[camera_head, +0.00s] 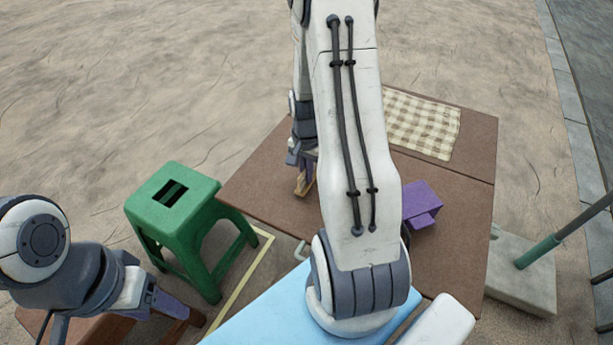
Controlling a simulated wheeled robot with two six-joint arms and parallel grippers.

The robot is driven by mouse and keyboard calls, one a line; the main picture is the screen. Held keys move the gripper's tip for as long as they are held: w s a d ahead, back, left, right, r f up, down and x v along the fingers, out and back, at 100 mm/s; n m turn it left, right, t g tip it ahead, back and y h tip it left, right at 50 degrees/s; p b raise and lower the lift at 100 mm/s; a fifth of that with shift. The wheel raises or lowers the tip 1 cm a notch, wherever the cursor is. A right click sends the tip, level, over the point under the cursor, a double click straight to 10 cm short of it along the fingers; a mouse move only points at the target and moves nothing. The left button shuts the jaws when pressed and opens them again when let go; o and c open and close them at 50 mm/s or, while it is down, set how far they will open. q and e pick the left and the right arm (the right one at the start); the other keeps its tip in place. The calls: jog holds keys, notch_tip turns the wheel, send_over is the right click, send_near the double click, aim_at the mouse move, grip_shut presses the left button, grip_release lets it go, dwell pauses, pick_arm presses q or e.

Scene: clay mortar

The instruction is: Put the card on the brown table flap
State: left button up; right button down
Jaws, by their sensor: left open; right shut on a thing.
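The brown table (465,235) has a seam dividing off its far part, a brown flap (478,140). My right arm reaches across the middle of the view and hides part of the table. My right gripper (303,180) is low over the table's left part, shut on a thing. A small tan piece (303,187) shows at its fingertips; I cannot tell whether it is the card. No other card shows. My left gripper (180,308) is open at the lower left, away from the table, below the green stool.
A checkered cloth (420,125) lies at the table's far side. A purple box-like object (421,204) sits right of my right arm. A green stool (178,195) stands left of the table. A pole in a concrete base (520,275) stands at the right.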

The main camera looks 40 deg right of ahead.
jog(key=shift+f, duration=0.4)
jog(key=shift+f, duration=0.2)
jog(key=c, duration=1)
grip_release()
jog(key=shift+r, duration=0.1)
jog(key=shift+c, duration=0.2)
jog(key=shift+r, duration=0.1)
